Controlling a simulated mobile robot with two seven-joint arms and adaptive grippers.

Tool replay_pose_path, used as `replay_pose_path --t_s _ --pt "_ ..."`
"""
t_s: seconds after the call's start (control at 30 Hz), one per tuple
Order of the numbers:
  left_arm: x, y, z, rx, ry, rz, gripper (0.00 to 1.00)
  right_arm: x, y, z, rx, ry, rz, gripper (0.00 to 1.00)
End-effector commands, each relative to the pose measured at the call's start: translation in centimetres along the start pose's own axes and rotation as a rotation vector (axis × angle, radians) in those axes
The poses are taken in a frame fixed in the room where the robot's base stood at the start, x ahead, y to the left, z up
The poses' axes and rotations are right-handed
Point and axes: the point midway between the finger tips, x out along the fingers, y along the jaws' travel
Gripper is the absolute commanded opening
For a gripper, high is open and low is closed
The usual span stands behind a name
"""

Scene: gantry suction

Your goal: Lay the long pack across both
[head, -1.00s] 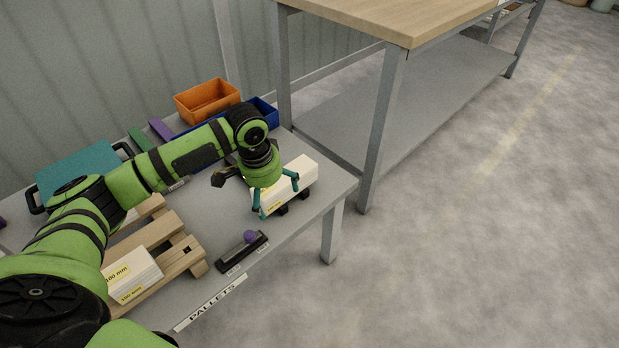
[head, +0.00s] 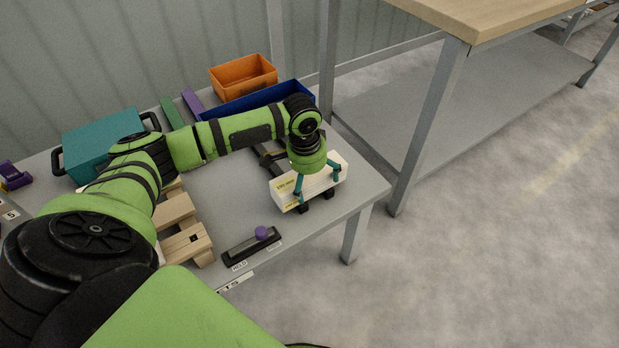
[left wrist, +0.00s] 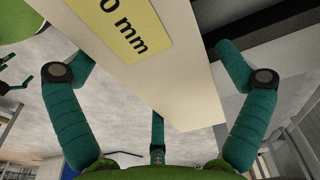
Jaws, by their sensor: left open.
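The long pack (head: 281,194) is a white block with yellow labels. It rests on black supports (head: 305,209) near the right end of the grey table in the head view. My left gripper (head: 316,184) is over it, with teal fingers reaching down around the pack. It is open. In the left wrist view the pack (left wrist: 165,85) with its yellow label lies between the spread fingers (left wrist: 155,115). The wooden pallet (head: 178,212) is left of the pack, partly hidden by my arm. White packs on the pallet are almost wholly hidden now. My right gripper is not visible.
A black rail (head: 238,249) with a purple knob (head: 262,233) lies at the table's front edge. Behind my arm are a teal case (head: 95,140), an orange bin (head: 243,78) and a blue tray (head: 265,101). A wood-topped bench (head: 480,18) stands at right.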

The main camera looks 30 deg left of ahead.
Motion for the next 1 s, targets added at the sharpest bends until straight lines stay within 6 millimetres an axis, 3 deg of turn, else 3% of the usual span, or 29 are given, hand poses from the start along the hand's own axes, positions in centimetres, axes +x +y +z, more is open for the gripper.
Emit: replay_pose_path --t_s 0.23,0.4,0.43,0.77,1.0 --pt "0.1 0.0 0.0 0.0 0.001 0.0 1.0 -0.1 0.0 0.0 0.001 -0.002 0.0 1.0" --pt "0.1 0.0 0.0 0.0 0.001 0.0 0.32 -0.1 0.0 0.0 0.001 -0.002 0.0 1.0" --pt "0.1 0.0 0.0 0.0 0.001 0.0 0.28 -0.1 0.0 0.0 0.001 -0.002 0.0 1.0" --pt "-0.1 0.0 -0.1 0.0 0.003 -0.001 0.28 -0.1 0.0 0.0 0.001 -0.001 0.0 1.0" --pt "-2.3 -0.1 -0.5 0.0 0.006 -0.001 0.28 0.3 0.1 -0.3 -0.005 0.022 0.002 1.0"
